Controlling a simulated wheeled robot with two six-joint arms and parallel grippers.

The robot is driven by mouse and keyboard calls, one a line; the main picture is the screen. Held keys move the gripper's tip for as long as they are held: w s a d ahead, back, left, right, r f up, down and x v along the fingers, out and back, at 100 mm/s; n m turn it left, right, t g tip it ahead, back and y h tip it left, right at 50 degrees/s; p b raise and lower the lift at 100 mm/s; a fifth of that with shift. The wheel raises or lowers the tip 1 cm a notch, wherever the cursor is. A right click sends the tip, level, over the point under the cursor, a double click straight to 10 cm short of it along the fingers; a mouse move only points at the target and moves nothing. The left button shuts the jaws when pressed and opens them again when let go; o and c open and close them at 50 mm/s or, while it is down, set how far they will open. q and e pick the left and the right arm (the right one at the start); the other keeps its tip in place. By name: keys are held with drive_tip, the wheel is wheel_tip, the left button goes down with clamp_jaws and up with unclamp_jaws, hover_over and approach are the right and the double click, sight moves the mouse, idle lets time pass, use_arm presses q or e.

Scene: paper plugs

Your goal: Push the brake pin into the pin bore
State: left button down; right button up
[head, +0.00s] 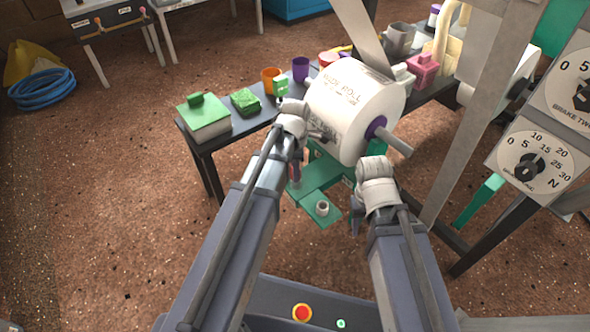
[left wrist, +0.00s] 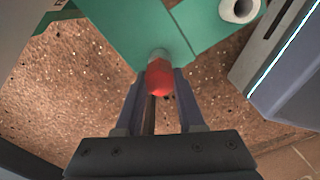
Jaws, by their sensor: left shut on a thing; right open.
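The brake pin (left wrist: 159,80) shows its red rounded end in the left wrist view, between the two fingers of my left gripper (left wrist: 160,92). My left gripper is shut on it. A grey round piece (left wrist: 158,54) sits just beyond the red end, at the edge of the green plate (left wrist: 115,25). The pin bore itself cannot be made out, and I cannot tell how deep the pin sits. In the head view my left gripper (head: 296,168) is beside the green bracket (head: 318,182), partly hidden by my arm. My right gripper (head: 355,220) is open and empty, right of the bracket.
A large white paper roll (head: 345,110) on a purple core stands above the bracket. A pale ring (head: 322,208) sits on the bracket's near end. The dark table (head: 205,150) holds a green box (head: 203,122) and cups. Dial panels (head: 540,160) stand at right.

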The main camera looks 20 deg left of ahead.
use_arm(q)
drive_tip(key=shift+f+b, duration=0.35)
drive_tip(key=shift+f, duration=0.1)
drive_tip(key=shift+c, duration=2.2)
unclamp_jaws()
drive_tip(key=shift+r, duration=0.15)
drive_tip(key=shift+r+p, duration=2.65)
drive_tip(key=shift+p, duration=0.15)
drive_tip(key=shift+r, duration=0.1)
wheel_tip(320, 180, up, 8)
drive_tip(key=p, duration=0.7)
drive_tip(key=shift+f+p, duration=0.25)
drive_tip(key=shift+p, duration=0.15)
